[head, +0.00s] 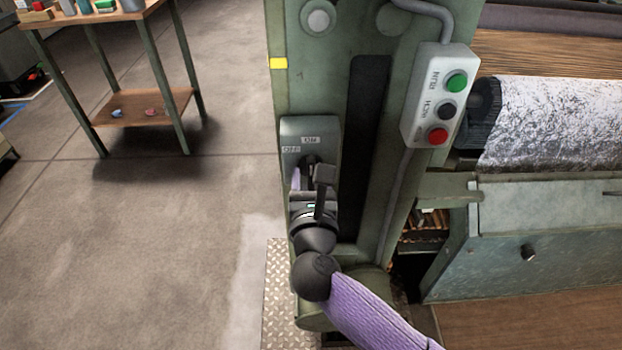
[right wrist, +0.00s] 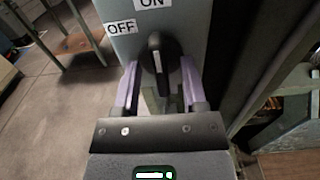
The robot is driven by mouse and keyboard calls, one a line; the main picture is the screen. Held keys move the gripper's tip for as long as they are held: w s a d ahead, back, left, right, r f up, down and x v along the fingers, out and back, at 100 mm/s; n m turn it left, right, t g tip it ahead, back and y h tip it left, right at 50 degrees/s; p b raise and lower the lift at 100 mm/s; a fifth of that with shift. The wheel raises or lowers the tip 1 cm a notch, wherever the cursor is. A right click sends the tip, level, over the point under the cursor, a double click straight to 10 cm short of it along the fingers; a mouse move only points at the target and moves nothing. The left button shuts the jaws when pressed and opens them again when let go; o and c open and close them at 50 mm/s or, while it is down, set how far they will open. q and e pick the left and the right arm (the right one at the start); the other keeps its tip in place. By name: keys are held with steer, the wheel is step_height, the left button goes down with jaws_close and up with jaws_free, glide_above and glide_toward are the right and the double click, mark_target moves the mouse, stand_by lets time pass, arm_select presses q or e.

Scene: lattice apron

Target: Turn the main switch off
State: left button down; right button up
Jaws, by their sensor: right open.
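The main switch is a grey-green box (head: 296,128) on the machine's upright post, and it also shows in the right wrist view (right wrist: 183,22). It has an ON label (right wrist: 153,3) above and an OFF label (right wrist: 121,27) to the upper left. Its black rotary handle (right wrist: 155,50) stands nearly upright, in line with ON. My right gripper (head: 306,175) is open at the switch. In the right wrist view its two purple fingers (right wrist: 158,76) stand on either side of the handle, with gaps showing. In the head view my gripper hides part of the handle. My left gripper is out of view.
A pendant box (head: 440,95) with green, black and red buttons hangs right of the switch. A roller with mottled grey material (head: 560,120) lies farther right. A workbench (head: 90,20) stands at the upper left. The floor left of the post is clear.

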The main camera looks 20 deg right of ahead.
steer(key=c, duration=0.6)
jaws_close()
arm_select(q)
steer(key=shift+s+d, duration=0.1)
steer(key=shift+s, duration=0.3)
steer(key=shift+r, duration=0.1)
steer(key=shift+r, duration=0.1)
